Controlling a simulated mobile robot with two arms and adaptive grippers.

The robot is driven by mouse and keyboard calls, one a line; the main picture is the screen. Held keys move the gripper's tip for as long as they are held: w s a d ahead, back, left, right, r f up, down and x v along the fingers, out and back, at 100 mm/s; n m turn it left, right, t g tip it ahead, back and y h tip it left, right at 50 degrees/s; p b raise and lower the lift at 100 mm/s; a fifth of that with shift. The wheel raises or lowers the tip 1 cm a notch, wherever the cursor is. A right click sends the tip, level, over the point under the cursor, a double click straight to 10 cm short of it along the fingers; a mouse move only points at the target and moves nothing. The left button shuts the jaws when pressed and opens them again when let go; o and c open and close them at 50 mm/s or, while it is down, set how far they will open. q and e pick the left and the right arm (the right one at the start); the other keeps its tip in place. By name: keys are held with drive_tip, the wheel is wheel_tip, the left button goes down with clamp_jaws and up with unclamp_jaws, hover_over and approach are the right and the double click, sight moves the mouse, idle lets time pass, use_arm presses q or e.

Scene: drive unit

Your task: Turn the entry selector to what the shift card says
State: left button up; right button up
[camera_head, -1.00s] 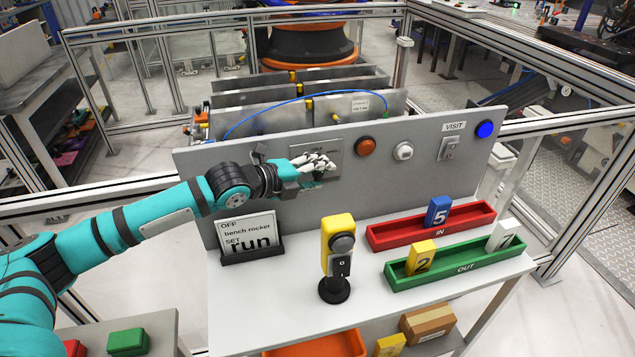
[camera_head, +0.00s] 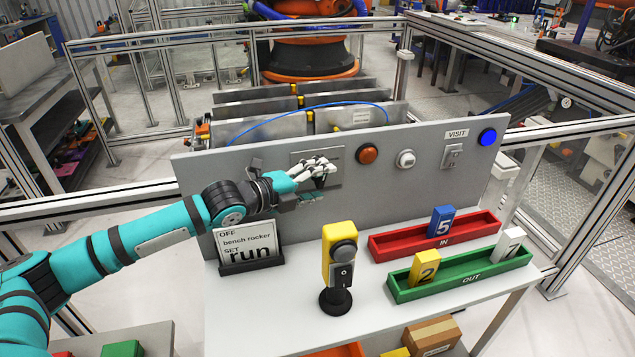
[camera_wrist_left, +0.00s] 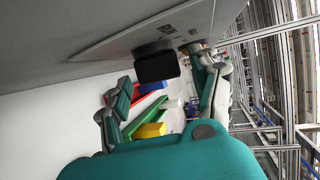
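The shift card (camera_head: 248,245) stands at the panel's foot and reads "OFF bench rocker" and "SET run". A light plate (camera_head: 331,155) on the grey panel lies behind my left gripper (camera_head: 318,172). The yellow bench station (camera_head: 339,242) carries a black rocker (camera_head: 342,274). My right gripper is out of view.
An amber button (camera_head: 367,154), a white button (camera_head: 406,158), a VISIT switch (camera_head: 452,156) and a lit blue button (camera_head: 487,137) line the panel. The red IN tray (camera_head: 405,243) and green OUT tray (camera_head: 440,284) hold numbered blocks. The bench front left is clear.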

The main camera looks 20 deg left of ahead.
use_arm(q)
drive_tip(key=v, duration=1.2)
drive_tip(key=shift+r, duration=0.1)
